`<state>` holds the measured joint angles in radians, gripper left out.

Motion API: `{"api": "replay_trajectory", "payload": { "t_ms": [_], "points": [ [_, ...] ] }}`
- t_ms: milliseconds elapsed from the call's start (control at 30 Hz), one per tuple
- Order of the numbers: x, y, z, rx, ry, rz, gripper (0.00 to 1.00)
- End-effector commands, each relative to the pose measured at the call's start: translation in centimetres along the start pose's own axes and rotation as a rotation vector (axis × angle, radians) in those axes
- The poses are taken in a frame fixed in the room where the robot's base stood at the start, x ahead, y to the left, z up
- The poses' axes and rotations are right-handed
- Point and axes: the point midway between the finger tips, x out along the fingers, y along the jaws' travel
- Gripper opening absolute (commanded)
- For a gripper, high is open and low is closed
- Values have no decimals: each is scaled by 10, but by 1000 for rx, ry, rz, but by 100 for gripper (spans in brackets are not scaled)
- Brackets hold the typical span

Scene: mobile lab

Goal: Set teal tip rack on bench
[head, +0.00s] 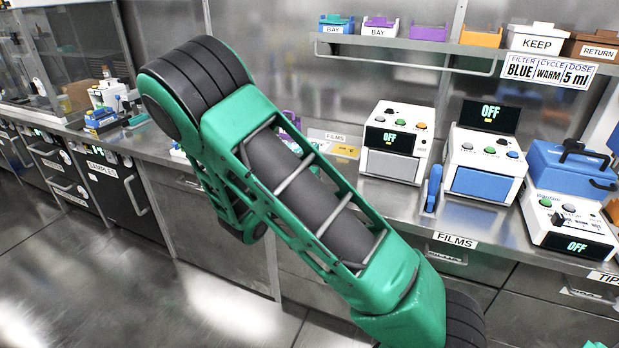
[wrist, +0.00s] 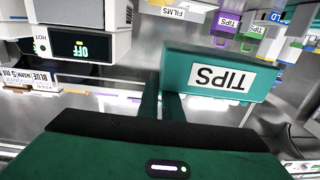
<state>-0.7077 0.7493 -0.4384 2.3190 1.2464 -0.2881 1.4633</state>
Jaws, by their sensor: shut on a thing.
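In the wrist view, a teal tip rack (wrist: 214,58) with a white TIPS label shows upside down, right of centre. My gripper (wrist: 163,94) is shut on it near its left end. Metal surface shows around the rack; I cannot tell whether its base touches anything. In the head view, my green arm crosses the middle and hides the gripper and the held rack. The metal bench (head: 330,168) runs along the wall behind my arm.
Two white machines with OFF displays (head: 396,142) (head: 486,152), a blue case (head: 560,172) and a white control box (head: 566,224) crowd the bench's right. A shelf (head: 400,42) hangs above. The wrist view shows purple (wrist: 225,23) and green (wrist: 252,30) TIPS boxes.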

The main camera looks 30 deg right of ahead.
Motion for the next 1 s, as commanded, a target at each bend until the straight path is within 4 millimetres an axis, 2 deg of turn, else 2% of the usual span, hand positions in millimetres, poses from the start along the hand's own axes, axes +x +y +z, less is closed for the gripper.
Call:
{"api": "replay_trajectory", "payload": {
  "t_ms": [167,500,700,1000],
  "points": [
    [16,9,4,-1,1,44,0],
    [81,17,44,-3,3,42,0],
    [111,20,61,-1,3,40,0],
    [119,21,76,-3,1,38,0]
  ]
}}
